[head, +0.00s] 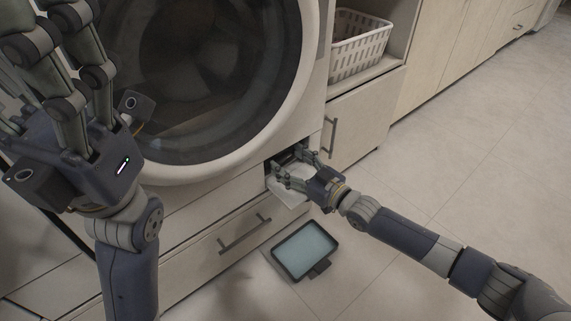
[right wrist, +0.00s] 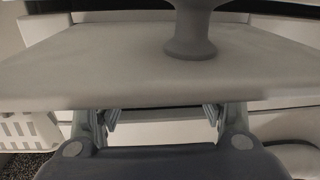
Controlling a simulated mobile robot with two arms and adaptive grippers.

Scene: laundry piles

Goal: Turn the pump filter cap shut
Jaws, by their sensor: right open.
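The filter opening (head: 270,168) is a dark recess low on the washer's front, at its right corner. A pale flap (head: 288,197) hangs out below it. My right gripper (head: 286,167) is open at the opening, its fingers reaching in above the flap. The cap is hidden behind the fingers in the head view. In the right wrist view a grey knob-like shape (right wrist: 190,35) stands before a pale panel (right wrist: 110,70); I cannot tell if it is the cap. Two spread fingers (right wrist: 160,118) show below it. My left gripper (head: 60,70) is raised at the left, fingertips cut off.
A dark-rimmed tray (head: 305,250) with a pale blue inside lies on the floor below the flap. The washer door (head: 215,70) is above. A drawer (head: 230,245) is beneath, and a white basket (head: 360,45) sits on a shelf at right. The floor at right is clear.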

